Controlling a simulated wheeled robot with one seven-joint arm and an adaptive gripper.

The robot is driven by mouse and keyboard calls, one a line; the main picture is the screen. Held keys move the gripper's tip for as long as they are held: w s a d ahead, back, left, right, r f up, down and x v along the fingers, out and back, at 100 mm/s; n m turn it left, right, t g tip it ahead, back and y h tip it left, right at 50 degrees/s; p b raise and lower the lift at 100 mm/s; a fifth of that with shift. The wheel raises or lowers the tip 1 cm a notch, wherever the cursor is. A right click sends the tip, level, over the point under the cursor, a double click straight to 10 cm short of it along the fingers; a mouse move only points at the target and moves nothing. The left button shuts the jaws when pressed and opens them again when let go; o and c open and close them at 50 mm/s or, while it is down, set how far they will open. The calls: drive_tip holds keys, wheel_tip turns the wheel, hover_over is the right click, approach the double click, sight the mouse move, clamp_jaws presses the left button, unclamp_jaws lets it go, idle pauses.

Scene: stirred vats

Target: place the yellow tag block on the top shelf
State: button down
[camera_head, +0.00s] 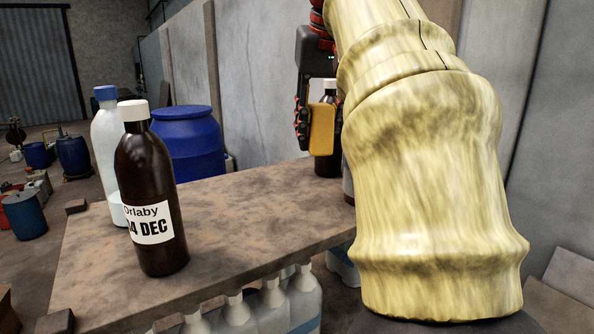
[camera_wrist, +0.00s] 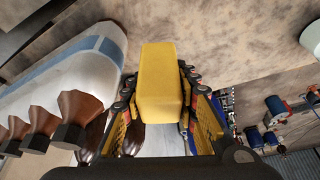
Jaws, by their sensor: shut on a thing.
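The yellow tag block (camera_head: 321,130) is held upright between the fingers of my gripper (camera_head: 319,112). In the head view it hangs above the right far part of a brown shelf board (camera_head: 230,215), in front of a dark bottle (camera_head: 328,165). I take this board as the top shelf, as white bottles show below it. In the wrist view the yellow block (camera_wrist: 159,82) sits between both fingers of my gripper (camera_wrist: 158,92). I cannot tell the exact gap between block and board.
A dark labelled bottle (camera_head: 150,200) and a white blue-capped bottle (camera_head: 105,135) stand on the board's left part. The board's middle is bare. A blue drum (camera_head: 188,140) stands behind it. White bottles (camera_head: 270,305) are below. My pale arm covers the right side.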

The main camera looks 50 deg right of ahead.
drive_tip(key=w+d+f, duration=0.1)
drive_tip(key=w+f, duration=0.1)
drive_tip(key=w+d+f+p, duration=0.1)
drive_tip(key=w+d+f, duration=0.1)
drive_tip(key=w+f, duration=0.1)
drive_tip(key=w+d+f, duration=0.2)
drive_tip(key=w, duration=0.1)
drive_tip(key=shift+w+d+f, duration=0.1)
drive_tip(key=shift+f, duration=0.15)
drive_tip(key=x, duration=0.1)
drive_tip(key=p+x, duration=0.1)
drive_tip(key=x, duration=0.1)
drive_tip(key=shift+a, duration=0.25)
drive_tip(key=shift+s+f, duration=0.25)
drive_tip(key=shift+f, duration=0.2)
drive_tip(key=shift+f, duration=0.1)
drive_tip(key=shift+f, duration=0.15)
drive_tip(key=c, duration=1.5)
unclamp_jaws()
drive_tip(key=shift+o, duration=0.6)
